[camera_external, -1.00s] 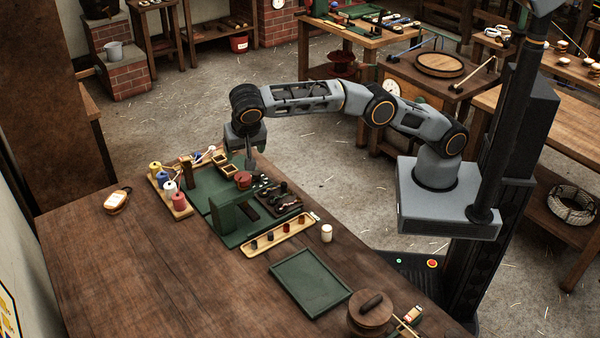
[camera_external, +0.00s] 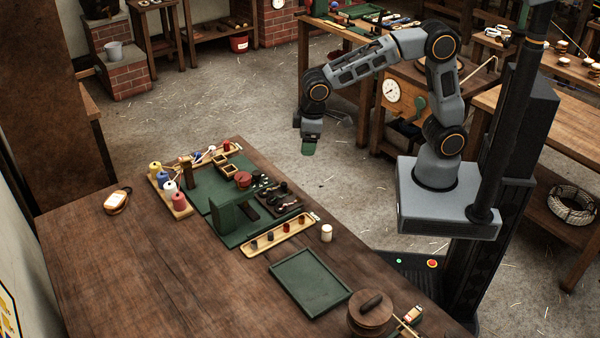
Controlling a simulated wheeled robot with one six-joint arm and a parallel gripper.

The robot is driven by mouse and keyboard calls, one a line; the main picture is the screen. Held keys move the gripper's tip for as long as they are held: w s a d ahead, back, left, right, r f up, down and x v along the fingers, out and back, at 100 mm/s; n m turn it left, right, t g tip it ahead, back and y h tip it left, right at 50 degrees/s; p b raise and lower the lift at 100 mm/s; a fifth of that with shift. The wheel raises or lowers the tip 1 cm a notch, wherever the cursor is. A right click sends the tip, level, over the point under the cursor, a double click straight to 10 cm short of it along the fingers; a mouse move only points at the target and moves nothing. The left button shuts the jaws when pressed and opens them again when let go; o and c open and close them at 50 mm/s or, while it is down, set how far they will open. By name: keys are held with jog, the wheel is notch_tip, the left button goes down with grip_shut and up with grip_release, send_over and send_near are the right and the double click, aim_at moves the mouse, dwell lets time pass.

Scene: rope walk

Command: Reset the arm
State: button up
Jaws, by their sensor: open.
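My gripper (camera_external: 309,147) hangs in the air over the floor, to the right of and beyond the wooden table (camera_external: 130,255). It points down and is small in view, with nothing visible held in it. My arm is folded back, its elbow raised high above my base. The gripper is clear of the table and of everything on it.
Behind the arm stands another workbench.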

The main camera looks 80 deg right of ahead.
jog(key=s+d+r+m+t, duration=0.1)
jog(key=s+d, duration=0.4)
jog(key=s, duration=0.3)
jog(key=s+d+r+m+t, duration=0.1)
jog(key=s+d, duration=0.5)
jog(key=s, duration=0.2)
jog(key=shift+s+d+r+t+y, duration=0.25)
jog(key=shift+d+t+y, duration=0.05)
jog(key=shift+t, duration=0.1)
